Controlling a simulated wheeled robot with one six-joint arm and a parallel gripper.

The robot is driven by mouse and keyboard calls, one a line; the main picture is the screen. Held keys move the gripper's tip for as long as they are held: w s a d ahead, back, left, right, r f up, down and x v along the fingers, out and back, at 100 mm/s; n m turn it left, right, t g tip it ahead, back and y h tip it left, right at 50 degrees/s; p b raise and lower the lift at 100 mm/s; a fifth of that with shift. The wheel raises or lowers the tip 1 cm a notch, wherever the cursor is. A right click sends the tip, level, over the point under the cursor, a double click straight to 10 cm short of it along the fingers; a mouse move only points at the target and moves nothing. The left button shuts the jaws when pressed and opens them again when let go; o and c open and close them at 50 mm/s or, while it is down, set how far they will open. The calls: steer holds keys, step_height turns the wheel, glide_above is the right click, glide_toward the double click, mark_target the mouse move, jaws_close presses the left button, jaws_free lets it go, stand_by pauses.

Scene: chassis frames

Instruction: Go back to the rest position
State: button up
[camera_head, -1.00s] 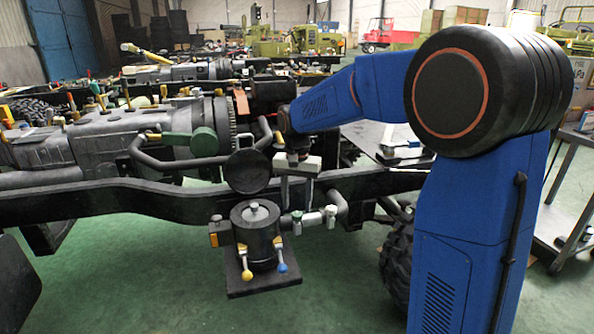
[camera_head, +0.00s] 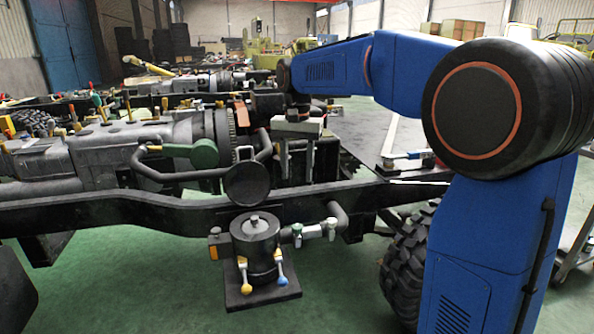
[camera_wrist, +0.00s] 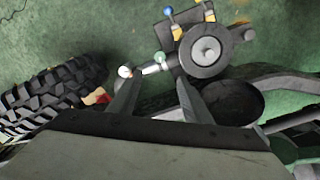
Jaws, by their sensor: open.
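My gripper (camera_head: 297,176) hangs fingers-down above the black chassis frame rail in the head view, at the right of the round black cap. Its two fingers are apart, and nothing shows between them there. In the wrist view my gripper (camera_wrist: 158,80) also shows spread fingers, with the pump unit's fittings and green floor beyond. I see no object held. My blue arm reaches in from the right.
A black pump unit (camera_head: 256,245) with yellow and blue handles sits on the frame's near side. A tyre (camera_head: 408,262) stands at the right, below the rail (camera_head: 120,204). A grey gearbox (camera_head: 150,140) lies left.

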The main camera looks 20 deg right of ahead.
steer(key=s+d+f+n+t, duration=0.1)
steer(key=s+f, duration=0.3)
steer(key=s, duration=0.7)
steer(key=s+d+f+n+t, duration=0.2)
steer(key=s+d+f+n, duration=0.1)
steer(key=s, duration=0.8)
steer(key=s+d+f+n+t, duration=0.1)
steer(key=s+d+f+n, duration=0.1)
steer(key=s+f, duration=0.5)
steer(key=s+d, duration=0.1)
steer(key=s, duration=0.4)
steer(key=shift+d+t, duration=0.35)
steer(key=shift+t, duration=0.05)
steer(key=shift+r, duration=0.1)
